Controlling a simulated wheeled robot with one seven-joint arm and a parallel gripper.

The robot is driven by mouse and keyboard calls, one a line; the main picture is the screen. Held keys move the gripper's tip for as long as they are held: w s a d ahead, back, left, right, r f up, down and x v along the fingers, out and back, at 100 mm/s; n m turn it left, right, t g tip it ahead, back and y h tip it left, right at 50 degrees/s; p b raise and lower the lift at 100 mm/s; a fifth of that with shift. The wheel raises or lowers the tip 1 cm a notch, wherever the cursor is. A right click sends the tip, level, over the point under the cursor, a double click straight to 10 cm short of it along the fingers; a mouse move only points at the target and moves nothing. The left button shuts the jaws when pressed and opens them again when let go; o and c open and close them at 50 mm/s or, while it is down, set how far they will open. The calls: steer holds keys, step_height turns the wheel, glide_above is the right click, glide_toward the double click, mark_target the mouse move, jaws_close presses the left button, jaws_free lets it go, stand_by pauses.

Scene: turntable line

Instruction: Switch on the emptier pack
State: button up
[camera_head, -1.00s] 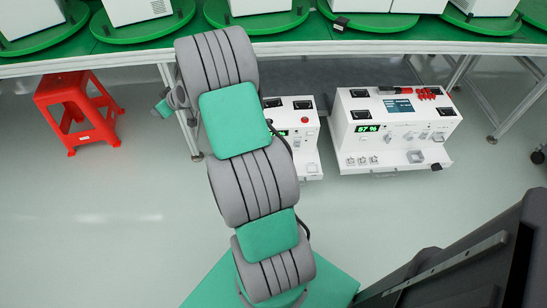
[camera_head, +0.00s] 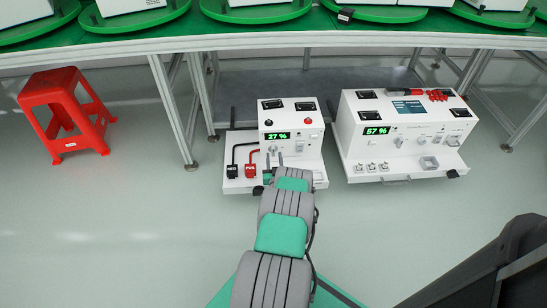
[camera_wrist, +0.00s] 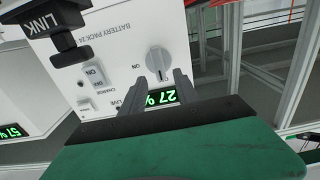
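The smaller white battery pack (camera_head: 290,115) stands at the left under the table, and its green display (camera_head: 277,136) reads 27 %. The larger white pack (camera_head: 400,125) to its right reads 57 % on its display (camera_head: 376,130). My gripper (camera_head: 274,161) is in front of the smaller pack. In the wrist view my gripper (camera_wrist: 162,80) is open, its two fingers apart and pointing at a grey round knob (camera_wrist: 158,61) marked ON. The knob lies just beyond the fingertips; I cannot tell whether they touch it. The 27 % display (camera_wrist: 162,97) shows between the fingers.
A black LINK plug (camera_wrist: 70,40) and a charge switch (camera_wrist: 90,76) are beside the knob. Black and red plugs with cables (camera_head: 250,170) sit on the smaller pack's ledge. A red stool (camera_head: 66,108) stands left. Table legs (camera_head: 172,110) rise behind.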

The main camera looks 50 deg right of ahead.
mark_target(274, 151)
steer(key=b+x, duration=0.1)
steer(key=x, duration=0.1)
steer(key=shift+w+d+f, duration=0.15)
steer(key=shift+w+d, duration=0.05)
steer(key=shift+w, duration=0.1)
steer(key=shift+w+d, duration=0.2)
steer(key=shift+d, duration=0.1)
jaws_close()
